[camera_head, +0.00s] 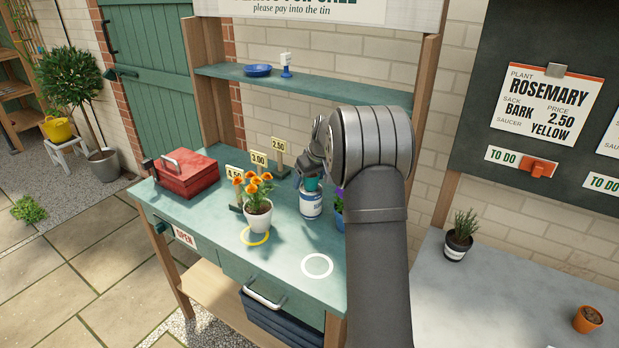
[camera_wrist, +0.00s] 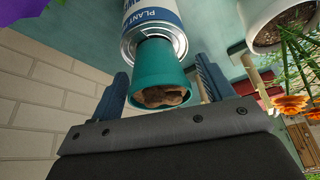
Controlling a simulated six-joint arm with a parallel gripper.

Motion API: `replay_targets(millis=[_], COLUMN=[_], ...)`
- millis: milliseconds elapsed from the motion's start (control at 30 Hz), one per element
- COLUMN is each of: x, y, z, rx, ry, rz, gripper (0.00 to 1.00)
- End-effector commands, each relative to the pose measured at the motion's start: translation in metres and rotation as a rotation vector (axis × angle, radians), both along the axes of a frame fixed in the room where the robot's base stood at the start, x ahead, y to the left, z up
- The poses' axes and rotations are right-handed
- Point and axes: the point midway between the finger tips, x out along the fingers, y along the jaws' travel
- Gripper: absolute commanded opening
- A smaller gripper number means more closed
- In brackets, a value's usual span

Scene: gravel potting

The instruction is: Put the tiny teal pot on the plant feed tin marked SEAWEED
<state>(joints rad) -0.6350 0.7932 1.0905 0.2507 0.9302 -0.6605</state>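The tiny teal pot (camera_wrist: 160,72) holds brown soil and is upright on the end of a white and blue tin (camera_wrist: 152,18) in the wrist view. The pot's base appears to touch the tin. In the head view the teal pot (camera_head: 312,184) shows just above the tin (camera_head: 311,204), whose label is only partly readable. My gripper (camera_wrist: 160,70) is open, with a finger on each side of the pot and a small gap at both sides. In the head view my gripper (camera_head: 310,172) is above the tin, partly hidden by my arm.
An orange-flowered plant in a white pot (camera_head: 257,220) stands left of the tin. A blue pot (camera_head: 339,217) with purple flowers is close on the right, partly behind my arm. A red toolbox (camera_head: 186,175) and price signs (camera_head: 259,160) stand behind.

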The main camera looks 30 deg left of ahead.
Motion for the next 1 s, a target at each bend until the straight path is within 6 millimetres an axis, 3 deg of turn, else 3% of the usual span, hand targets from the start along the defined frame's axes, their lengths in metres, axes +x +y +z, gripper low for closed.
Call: replay_targets(millis=[367, 800, 1000], x=[0.000, -0.013, -0.017], y=[-0.001, -0.032, -0.041], z=[0.007, 0.087, 0.109], rx=[0.001, 0.002, 0.000], ry=[-0.002, -0.003, 0.000], rz=[0.000, -0.001, -0.001], gripper=[0.74, 0.74, 0.74])
